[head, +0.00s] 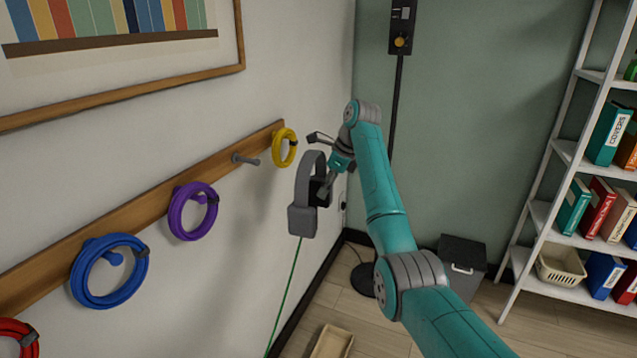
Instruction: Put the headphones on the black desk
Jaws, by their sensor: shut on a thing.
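Grey headphones (302,221) with a green cord hang in the air in front of the wall, at the middle of the head view. My gripper (325,188) is shut on the headphones, with its fingers at their right side. The finger contact is partly hidden by the dark ear cup. The green cord (286,290) runs down from the headphones toward the floor. No black desk shows in this view.
A wooden rail (150,205) on the left wall holds a bare peg (245,160) and several coiled cables, among them a yellow one (284,147). A white shelf (560,217) with binders stands at right. A dark grey box (462,258) and a tray (333,342) are on the floor.

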